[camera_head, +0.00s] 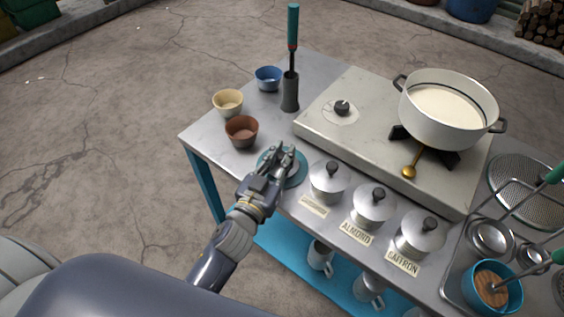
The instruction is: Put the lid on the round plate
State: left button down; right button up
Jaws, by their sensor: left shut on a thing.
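The round plate (298,177) is a teal disc at the table's front edge, left of the metal canisters. My left gripper (282,156) is right over it, with its fingers pointing away from me. It is shut on the lid, which is mostly hidden by the fingers. I cannot tell whether the lid touches the plate. My right gripper is not in view.
Several metal canisters, one labelled ALMOND (372,207), stand just right of the plate. A brown bowl (241,132), cream bowl (228,102) and blue bowl (268,78) are behind it. A white pot of milk (440,129) stands on the stove (370,125).

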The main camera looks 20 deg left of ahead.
pick_arm(q)
jog(key=shift+f, duration=0.1)
jog(key=shift+f, duration=0.25)
jog(key=c, duration=1.5)
grip_release()
jog(key=shift+r, duration=0.2)
jog(key=s, duration=0.4)
jog(key=s+a, duration=0.1)
jog(key=s, duration=0.7)
jog(key=shift+a+b, duration=0.25)
jog(key=shift+b, duration=0.15)
